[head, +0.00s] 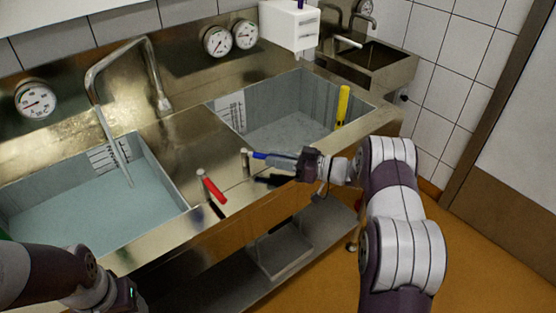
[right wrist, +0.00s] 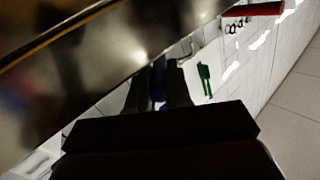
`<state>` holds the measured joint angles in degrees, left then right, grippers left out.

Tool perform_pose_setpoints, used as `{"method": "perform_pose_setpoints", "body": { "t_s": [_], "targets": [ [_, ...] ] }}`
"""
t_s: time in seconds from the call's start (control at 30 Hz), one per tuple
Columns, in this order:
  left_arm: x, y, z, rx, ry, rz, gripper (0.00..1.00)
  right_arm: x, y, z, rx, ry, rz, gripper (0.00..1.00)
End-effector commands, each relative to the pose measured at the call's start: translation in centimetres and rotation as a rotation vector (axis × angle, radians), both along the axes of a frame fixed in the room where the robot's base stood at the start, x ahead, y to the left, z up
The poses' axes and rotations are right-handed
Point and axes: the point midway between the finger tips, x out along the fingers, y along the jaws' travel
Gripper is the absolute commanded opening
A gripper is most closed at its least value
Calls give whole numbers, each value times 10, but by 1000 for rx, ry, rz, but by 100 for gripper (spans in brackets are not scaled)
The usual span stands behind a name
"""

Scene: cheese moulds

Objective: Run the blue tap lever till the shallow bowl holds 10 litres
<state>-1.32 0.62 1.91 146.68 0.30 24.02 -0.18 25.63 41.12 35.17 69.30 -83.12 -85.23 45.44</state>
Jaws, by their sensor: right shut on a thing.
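The blue tap lever (head: 262,155) sits on the steel front ledge between two sunken bowls. My right gripper (head: 290,160) is shut on it; blue also shows between the fingers in the right wrist view (right wrist: 158,92). The left bowl (head: 165,172) holds pale blue water partway up its scale. The right bowl (head: 298,85) shows a grey floor and no clear water. I cannot tell for sure which is the shallow one. The spout (head: 92,88) hangs over the left bowl, and what looks like a stream runs from it. My left gripper's fingers are out of view.
A red lever (head: 212,187) stands left of the blue one. A yellow stick (head: 343,104) stands in the right bowl. Round gauges (head: 36,99) are on the back panel. A white box (head: 289,25) and a small sink (head: 375,55) are behind. A shelf (head: 285,250) lies below.

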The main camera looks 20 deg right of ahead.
Motion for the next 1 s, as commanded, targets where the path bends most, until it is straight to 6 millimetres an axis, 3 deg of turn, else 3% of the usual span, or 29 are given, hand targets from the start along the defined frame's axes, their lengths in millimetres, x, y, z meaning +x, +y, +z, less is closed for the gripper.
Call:
{"method": "perform_pose_setpoints", "body": {
  "t_s": [0.03, 0.07, 0.13, 0.47, 0.57, 0.8, 1.0],
  "targets": [
    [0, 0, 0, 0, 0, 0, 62, 0, 0, 1, 1, -2, -1, 0],
    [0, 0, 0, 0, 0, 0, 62, 0, 0, 1, 1, -2, -1, 22],
    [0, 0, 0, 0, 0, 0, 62, 0, 0, 1, 1, -2, -1, 44],
    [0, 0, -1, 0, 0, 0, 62, -2, -3, 0, 1, -2, -2, 44],
    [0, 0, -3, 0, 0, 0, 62, -10, -17, 0, 0, -1, -4, 44],
    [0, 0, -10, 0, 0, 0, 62, -47, -72, -1, 0, -1, -6, 44],
    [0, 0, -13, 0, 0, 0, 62, -67, -100, -1, 1, -2, -2, 44]
  ]
}}
